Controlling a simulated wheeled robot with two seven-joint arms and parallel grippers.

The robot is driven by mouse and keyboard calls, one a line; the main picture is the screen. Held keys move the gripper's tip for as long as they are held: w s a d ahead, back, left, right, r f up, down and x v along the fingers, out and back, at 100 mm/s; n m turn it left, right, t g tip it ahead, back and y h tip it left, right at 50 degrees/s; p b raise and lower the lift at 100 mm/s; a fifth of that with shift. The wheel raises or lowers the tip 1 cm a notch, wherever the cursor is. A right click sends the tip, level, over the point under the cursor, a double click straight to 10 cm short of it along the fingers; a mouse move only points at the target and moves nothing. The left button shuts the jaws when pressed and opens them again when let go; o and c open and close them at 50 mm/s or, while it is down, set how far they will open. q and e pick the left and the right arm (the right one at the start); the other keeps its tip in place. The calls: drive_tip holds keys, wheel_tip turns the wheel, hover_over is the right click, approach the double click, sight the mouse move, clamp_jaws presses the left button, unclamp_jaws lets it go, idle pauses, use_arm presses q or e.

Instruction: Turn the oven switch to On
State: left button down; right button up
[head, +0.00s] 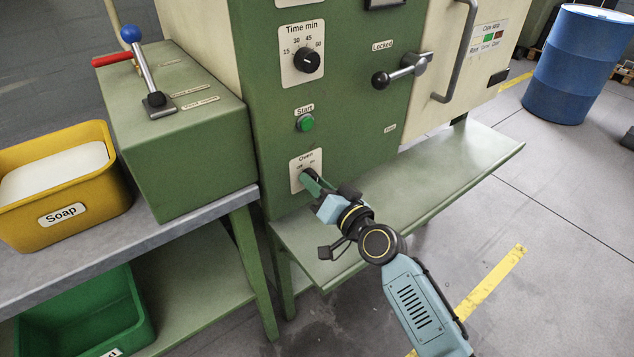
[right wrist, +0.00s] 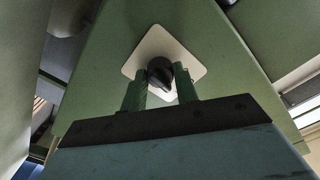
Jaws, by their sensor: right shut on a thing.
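The oven switch is a black knob on a white plate (head: 298,174) marked Oven, low on the front of the green machine. My right gripper (head: 308,177) reaches it from the lower right and covers most of the knob in the head view. In the right wrist view the black knob (right wrist: 160,70) sits between the two green fingers of my right gripper (right wrist: 159,84), which is shut on it. The plate (right wrist: 185,52) shows as a tilted white diamond behind it. The knob's setting cannot be read. My left gripper is in neither view.
Above the switch are a green Start button (head: 305,123) and a Time min dial (head: 307,61). A door latch handle (head: 400,70) sticks out to the right. A green shelf (head: 440,185) runs below. A yellow Soap bin (head: 60,185) stands at left, a blue barrel (head: 577,65) at far right.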

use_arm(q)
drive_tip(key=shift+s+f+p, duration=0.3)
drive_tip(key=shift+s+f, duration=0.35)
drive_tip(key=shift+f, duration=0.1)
use_arm(e)
drive_tip(key=shift+m, duration=2.3)
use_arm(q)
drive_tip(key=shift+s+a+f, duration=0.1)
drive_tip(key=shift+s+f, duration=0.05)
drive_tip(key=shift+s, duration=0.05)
use_arm(e)
drive_tip(key=o, duration=1)
drive_tip(key=shift+c, duration=0.2)
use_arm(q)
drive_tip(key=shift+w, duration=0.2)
